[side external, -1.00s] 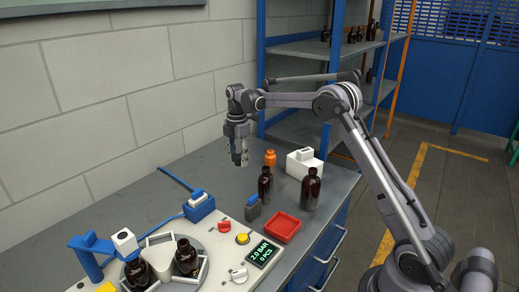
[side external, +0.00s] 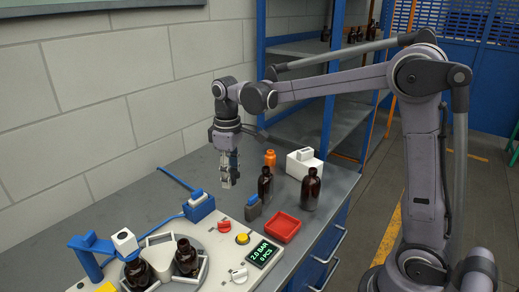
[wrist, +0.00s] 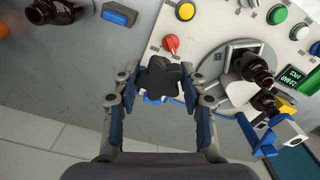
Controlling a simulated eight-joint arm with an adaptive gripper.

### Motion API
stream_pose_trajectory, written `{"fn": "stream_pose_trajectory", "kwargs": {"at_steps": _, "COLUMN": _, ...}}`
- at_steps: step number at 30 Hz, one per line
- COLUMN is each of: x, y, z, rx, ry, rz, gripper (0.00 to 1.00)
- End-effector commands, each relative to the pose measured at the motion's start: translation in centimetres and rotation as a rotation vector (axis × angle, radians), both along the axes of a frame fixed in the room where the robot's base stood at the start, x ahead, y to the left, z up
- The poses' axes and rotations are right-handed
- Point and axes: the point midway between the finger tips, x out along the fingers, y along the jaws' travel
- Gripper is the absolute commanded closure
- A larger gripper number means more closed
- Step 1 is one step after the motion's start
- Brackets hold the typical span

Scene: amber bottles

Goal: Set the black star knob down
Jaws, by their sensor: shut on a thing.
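The black star knob (wrist: 163,76) sits between the two fingers of my gripper (wrist: 160,88) in the wrist view. The gripper is shut on it. In the side external view my gripper (side external: 227,181) points down above the grey bench, behind the blue box on the bench. The knob cannot be made out clearly there, and its gap to the bench is hard to judge.
A blue box (side external: 199,209) stands in front of my gripper. To the right are amber bottles (side external: 311,190), an orange bottle (side external: 270,158), a white device (side external: 303,163) and a red tray (side external: 283,228). A white control panel (side external: 210,262) lies nearer. Bare bench (side external: 200,165) shows at left.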

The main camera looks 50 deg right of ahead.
Motion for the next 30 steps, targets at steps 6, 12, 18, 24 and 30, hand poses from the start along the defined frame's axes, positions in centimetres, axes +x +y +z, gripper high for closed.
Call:
{"fn": "stream_pose_trajectory", "kwargs": {"at_steps": 6, "x": -1.1, "y": 0.5, "z": -0.3, "rx": 0.000, "ry": 0.000, "rz": -0.080, "gripper": 0.84}}
{"fn": "stream_pose_trajectory", "kwargs": {"at_steps": 12, "x": -1.9, "y": -1.3, "z": -3.7, "rx": 0.000, "ry": 0.000, "rz": -0.153, "gripper": 0.84}}
{"fn": "stream_pose_trajectory", "kwargs": {"at_steps": 18, "x": -3.9, "y": -3.9, "z": -8.5, "rx": 0.000, "ry": 0.000, "rz": -0.257, "gripper": 0.84}}
{"fn": "stream_pose_trajectory", "kwargs": {"at_steps": 24, "x": -6.1, "y": -5.6, "z": -11.8, "rx": 0.000, "ry": 0.000, "rz": -0.336, "gripper": 0.84}}
{"fn": "stream_pose_trajectory", "kwargs": {"at_steps": 30, "x": -7.2, "y": -6.2, "z": -13.1, "rx": 0.000, "ry": 0.000, "rz": -0.371, "gripper": 0.84}}
